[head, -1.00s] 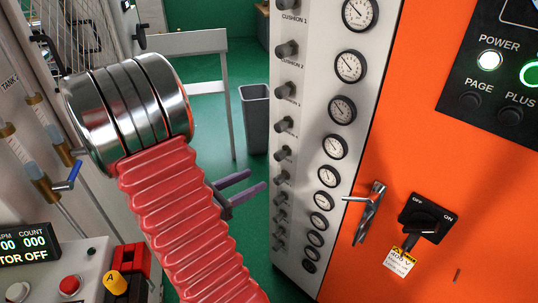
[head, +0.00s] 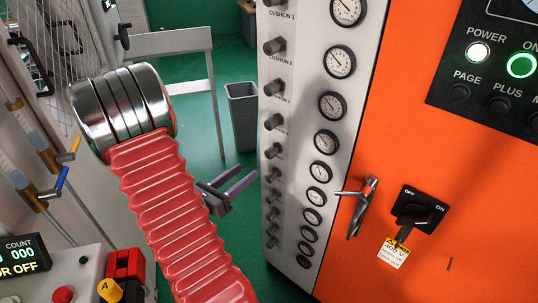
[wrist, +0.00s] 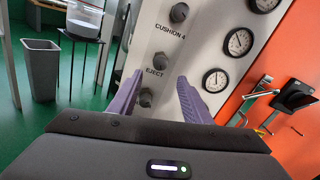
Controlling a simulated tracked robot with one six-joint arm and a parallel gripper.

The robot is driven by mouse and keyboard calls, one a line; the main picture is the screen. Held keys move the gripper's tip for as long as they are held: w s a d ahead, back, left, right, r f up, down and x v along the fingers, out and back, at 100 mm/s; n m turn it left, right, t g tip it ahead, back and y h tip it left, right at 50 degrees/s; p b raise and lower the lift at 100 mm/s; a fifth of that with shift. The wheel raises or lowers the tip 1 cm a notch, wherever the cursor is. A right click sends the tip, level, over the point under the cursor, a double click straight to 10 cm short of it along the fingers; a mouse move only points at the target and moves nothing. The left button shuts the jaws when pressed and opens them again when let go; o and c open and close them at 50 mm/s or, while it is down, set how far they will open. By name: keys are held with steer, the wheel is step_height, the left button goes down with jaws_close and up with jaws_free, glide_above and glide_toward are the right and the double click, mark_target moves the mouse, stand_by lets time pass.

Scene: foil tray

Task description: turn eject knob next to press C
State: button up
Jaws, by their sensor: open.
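The eject knob (wrist: 158,60) is a dark grey knob on the pale panel in the wrist view, with the label EJECT just below it. My gripper (wrist: 158,82) is open and empty, its purple fingers pointing at the panel. The eject knob shows in the gap between the fingers, apart from them. In the head view my gripper (head: 248,172) is just left of the panel's knob column. The small labels beside it are too blurred to read there. No press C marking is readable.
A cushion 4 knob (wrist: 180,12) sits above the eject knob and another knob (wrist: 145,97) below it. Round gauges (head: 326,142) line the panel's right side. A metal handle (head: 362,207) projects from the orange cabinet. A grey bin (head: 242,117) stands on the green floor behind.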

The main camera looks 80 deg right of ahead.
mark_target(267, 155)
steer(key=shift+x, duration=6.25)
steer(key=shift+c, duration=0.4)
steer(key=c, duration=1)
steer(key=shift+o, duration=0.2)
steer(key=shift+m, duration=0.5)
steer(key=o, duration=1)
steer(key=shift+a, duration=0.1)
steer(key=shift+o, duration=0.2)
steer(key=shift+a, duration=0.15)
